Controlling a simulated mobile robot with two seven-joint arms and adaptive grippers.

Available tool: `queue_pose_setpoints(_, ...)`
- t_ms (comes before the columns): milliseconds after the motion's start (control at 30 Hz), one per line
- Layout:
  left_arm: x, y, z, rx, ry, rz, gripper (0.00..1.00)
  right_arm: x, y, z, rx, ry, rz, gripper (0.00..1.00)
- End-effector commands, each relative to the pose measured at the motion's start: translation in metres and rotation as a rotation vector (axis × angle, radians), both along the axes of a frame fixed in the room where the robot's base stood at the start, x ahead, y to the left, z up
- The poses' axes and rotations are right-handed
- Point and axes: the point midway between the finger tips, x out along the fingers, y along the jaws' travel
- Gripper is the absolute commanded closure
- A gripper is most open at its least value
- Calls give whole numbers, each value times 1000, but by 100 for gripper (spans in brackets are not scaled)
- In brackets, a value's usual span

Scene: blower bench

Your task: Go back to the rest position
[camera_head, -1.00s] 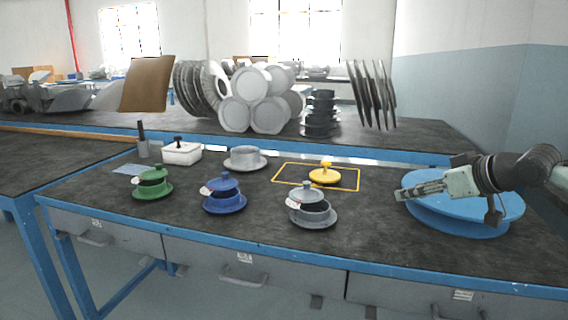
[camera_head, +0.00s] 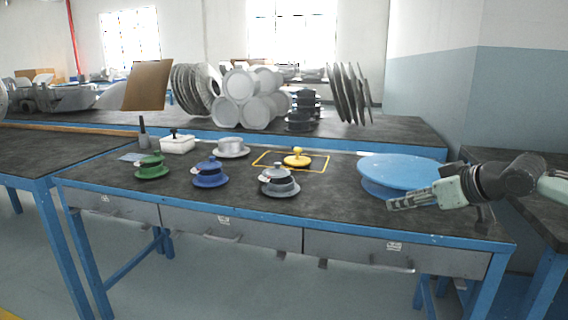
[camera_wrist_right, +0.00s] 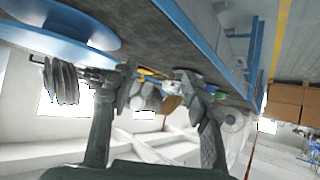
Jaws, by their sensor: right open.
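My right gripper (camera_head: 412,200) is open and empty in the head view, at the right end of the bench, in front of the blue round turntable (camera_head: 402,172). Its two fingers frame a gap in the right wrist view (camera_wrist_right: 155,88), with nothing between them. My left gripper does not show in either view. On the bench (camera_head: 330,213) stand a green lidded pot (camera_head: 151,168), a blue one (camera_head: 209,174) and a grey one (camera_head: 280,182). A yellow knobbed lid (camera_head: 297,158) sits inside the yellow outlined square (camera_head: 262,160).
A white box with a black knob (camera_head: 177,144) and a grey flanged cup (camera_head: 233,147) stand at the back left. A second bench behind holds grey cylinders (camera_head: 243,98) and upright discs (camera_head: 349,93). The front middle of the bench is clear.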

Motion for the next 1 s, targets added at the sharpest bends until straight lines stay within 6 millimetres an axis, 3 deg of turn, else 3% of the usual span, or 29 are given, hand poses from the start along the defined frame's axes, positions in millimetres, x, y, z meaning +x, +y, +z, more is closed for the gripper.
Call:
queue_pose_setpoints(33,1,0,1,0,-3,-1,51,-3,15,-16,-12,16,25,52)
queue_pose_setpoints(367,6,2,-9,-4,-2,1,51,-24,84,-104,-87,59,123,52)
queue_pose_setpoints(500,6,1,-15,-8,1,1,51,-49,116,-161,-98,94,135,52)
queue_pose_setpoints(600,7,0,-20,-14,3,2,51,-73,127,-203,-102,130,101,52)
queue_pose_setpoints(767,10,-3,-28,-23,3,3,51,-125,116,-273,-118,230,-17,52)
queue_pose_setpoints(900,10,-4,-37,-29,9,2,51,-194,81,-339,-164,370,-169,52)
queue_pose_setpoints(1000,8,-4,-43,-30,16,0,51,-247,51,-375,-212,472,-272,52)
